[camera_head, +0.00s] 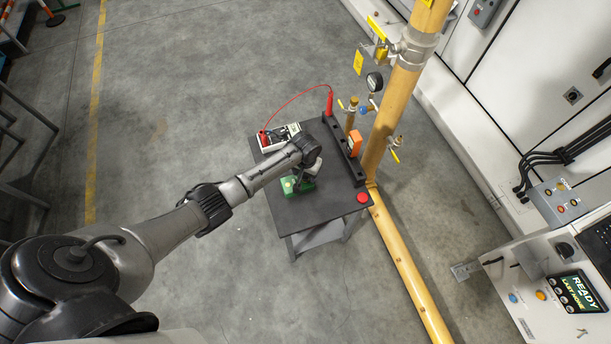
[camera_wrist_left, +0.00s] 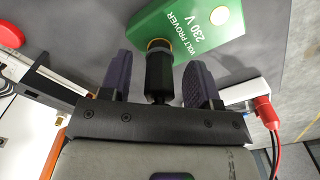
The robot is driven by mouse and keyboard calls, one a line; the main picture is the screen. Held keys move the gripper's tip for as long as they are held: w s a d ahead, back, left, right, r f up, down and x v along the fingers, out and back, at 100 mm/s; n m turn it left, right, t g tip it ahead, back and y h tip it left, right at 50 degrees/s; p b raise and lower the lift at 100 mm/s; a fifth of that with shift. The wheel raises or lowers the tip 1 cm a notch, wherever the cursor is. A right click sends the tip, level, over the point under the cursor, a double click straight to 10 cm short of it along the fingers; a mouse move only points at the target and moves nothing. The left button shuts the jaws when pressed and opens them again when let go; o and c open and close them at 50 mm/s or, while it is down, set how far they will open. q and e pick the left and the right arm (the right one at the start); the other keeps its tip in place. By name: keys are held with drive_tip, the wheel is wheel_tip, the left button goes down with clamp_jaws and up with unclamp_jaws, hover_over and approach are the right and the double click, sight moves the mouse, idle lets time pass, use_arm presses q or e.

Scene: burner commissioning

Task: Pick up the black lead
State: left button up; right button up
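A black lead handle (camera_wrist_left: 159,76) stands at a brass-coloured ring on the green volt prover (camera_wrist_left: 213,27). My left gripper (camera_wrist_left: 158,62) is open around it, one finger on each side, with a gap showing on both sides. In the head view my left gripper (camera_head: 310,171) is low over the table at the green volt prover (camera_head: 291,187), and my arm hides the black lead there. The rest of the black lead is not clearly visible. My right gripper is not in view.
On the dark table (camera_head: 286,217) are a white meter (camera_head: 281,138), with a red lead (camera_head: 296,97) running to a red probe (camera_head: 329,103), a black rack (camera_head: 345,158) and a red button (camera_head: 363,197). A yellow pipe (camera_head: 386,120) with valves stands close at the right.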

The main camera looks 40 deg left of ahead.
use_arm(q)
clamp_jaws()
idle(0.3)
drive_tip(key=shift+r, duration=0.1)
